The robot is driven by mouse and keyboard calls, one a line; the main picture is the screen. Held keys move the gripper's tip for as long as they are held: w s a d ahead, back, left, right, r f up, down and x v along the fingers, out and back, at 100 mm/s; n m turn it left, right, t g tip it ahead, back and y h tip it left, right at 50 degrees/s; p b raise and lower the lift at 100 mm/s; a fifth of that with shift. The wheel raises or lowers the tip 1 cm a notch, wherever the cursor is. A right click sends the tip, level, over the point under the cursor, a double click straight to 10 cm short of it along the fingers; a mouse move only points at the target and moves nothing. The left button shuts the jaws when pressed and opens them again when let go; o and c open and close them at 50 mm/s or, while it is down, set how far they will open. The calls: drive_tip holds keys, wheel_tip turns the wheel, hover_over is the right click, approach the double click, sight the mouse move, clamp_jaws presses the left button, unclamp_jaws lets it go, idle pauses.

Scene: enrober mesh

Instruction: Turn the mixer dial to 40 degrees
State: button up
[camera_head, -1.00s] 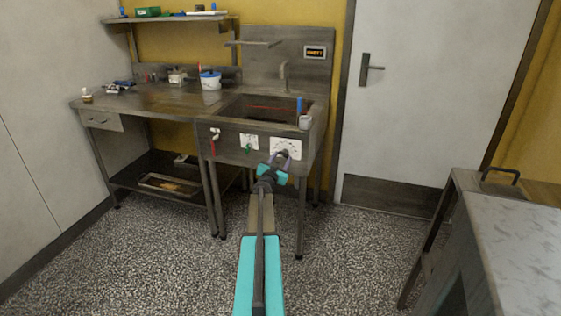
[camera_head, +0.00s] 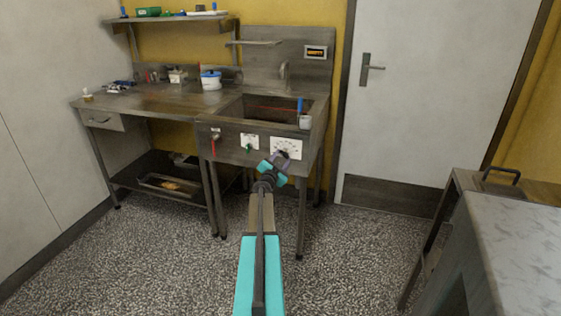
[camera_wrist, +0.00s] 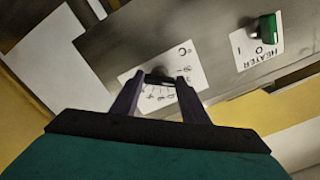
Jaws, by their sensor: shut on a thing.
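The mixer dial's white scale plate (camera_head: 287,145) is on the right of the sink unit's front panel in the head view. In the wrist view the plate (camera_wrist: 187,62) lies ahead with small printed marks, seen tilted. The dark dial (camera_wrist: 160,79) sits between my fingertips. My gripper (camera_head: 283,155), with dark purple fingers, is at the plate. In the wrist view my gripper (camera_wrist: 158,82) is shut on the dial. The dial's pointer and exact angle cannot be read, as my fingers cover part of the scale.
A green heater knob (camera_head: 249,147) with its own label is left of the dial, and a red-handled valve (camera_head: 214,143) further left. A cup (camera_head: 305,122) stands at the sink's front right corner. A lit orange display (camera_head: 316,52) is on the back panel.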

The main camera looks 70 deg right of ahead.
drive_tip(key=shift+d+r+m+b, duration=0.15)
drive_tip(key=shift+m+b, duration=0.7)
drive_tip(key=shift+m, duration=2.05)
drive_tip(key=o, duration=1.1)
drive_tip(key=shift+c, duration=0.2)
drive_tip(key=shift+a, duration=0.25)
drive_tip(key=a, duration=1.3)
drive_tip(key=shift+s+a, duration=0.25)
drive_tip(key=shift+s, duration=0.1)
